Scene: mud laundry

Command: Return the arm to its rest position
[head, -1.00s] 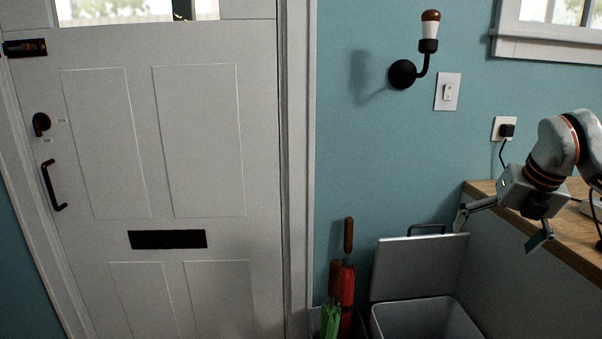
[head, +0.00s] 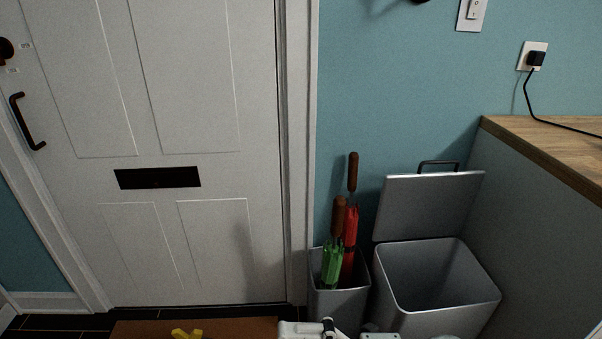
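Neither of my grippers shows in the head view. White and grey parts, probably of my own body, show at the bottom edge near the middle. I cannot tell whether they belong to an arm. The grey bin (head: 486,294) stands at the lower right with its lid (head: 430,207) raised and leaning back toward the wall. The part of the bin's inside that I see looks empty.
A narrow holder (head: 340,300) left of the bin holds a green umbrella (head: 332,262) and a red umbrella (head: 350,235). A wooden counter (head: 560,150) is at the right. The white door (head: 200,100) is shut. A yellow thing (head: 187,334) lies on a brown mat (head: 240,329).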

